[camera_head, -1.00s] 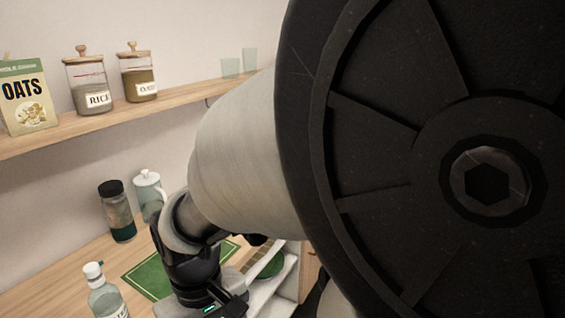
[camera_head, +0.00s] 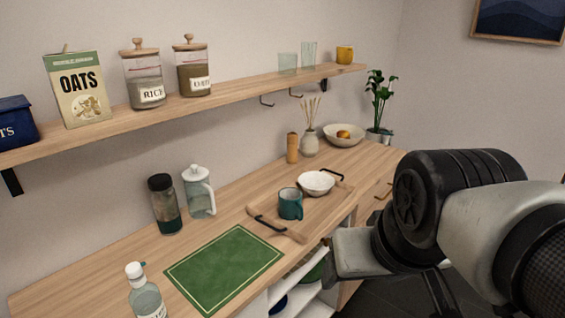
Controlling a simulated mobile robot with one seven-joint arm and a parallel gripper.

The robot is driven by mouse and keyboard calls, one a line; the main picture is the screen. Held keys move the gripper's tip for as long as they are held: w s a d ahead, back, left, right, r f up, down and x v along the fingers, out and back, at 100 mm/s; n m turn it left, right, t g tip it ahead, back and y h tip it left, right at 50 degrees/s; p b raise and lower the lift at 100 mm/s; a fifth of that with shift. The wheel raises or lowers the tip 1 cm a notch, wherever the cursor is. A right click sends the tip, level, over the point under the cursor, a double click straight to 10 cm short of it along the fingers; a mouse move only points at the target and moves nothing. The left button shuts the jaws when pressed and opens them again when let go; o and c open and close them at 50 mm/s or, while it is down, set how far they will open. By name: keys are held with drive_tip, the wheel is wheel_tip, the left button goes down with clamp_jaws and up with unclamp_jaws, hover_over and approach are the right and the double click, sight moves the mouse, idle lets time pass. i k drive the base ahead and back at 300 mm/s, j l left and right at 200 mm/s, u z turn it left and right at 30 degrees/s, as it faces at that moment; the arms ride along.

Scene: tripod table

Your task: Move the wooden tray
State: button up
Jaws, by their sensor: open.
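The wooden tray (camera_head: 318,211) lies on the wooden counter, right of the green mat. It has a dark handle at its near left end and another at its far right end. A teal mug (camera_head: 290,204) and a white bowl (camera_head: 316,182) stand on it. My arm fills the right side of the view, apart from the tray. I cannot make out my gripper's fingers.
The green mat (camera_head: 225,270), a dark-lidded jar (camera_head: 165,207), a pale lidded pitcher (camera_head: 199,194) and a clear bottle (camera_head: 146,297) are left of the tray. Behind it stand a wooden mill (camera_head: 292,148), a reed diffuser (camera_head: 309,143) and a fruit bowl (camera_head: 344,138). A wall shelf (camera_head: 225,101) runs above.

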sight(318, 213)
drive_tip(key=i+l+u, duration=0.1)
drive_tip(key=u, duration=0.7)
drive_tip(key=i+l+u, duration=0.1)
drive_tip(key=l+u, duration=0.2)
drive_tip(key=l, duration=0.25)
drive_tip(key=i+l+u, duration=0.1)
drive_tip(key=l+u, duration=0.2)
drive_tip(key=l, duration=0.25)
drive_tip(key=l+u, duration=0.1)
drive_tip(key=l, duration=1.4)
drive_tip(key=i, duration=0.05)
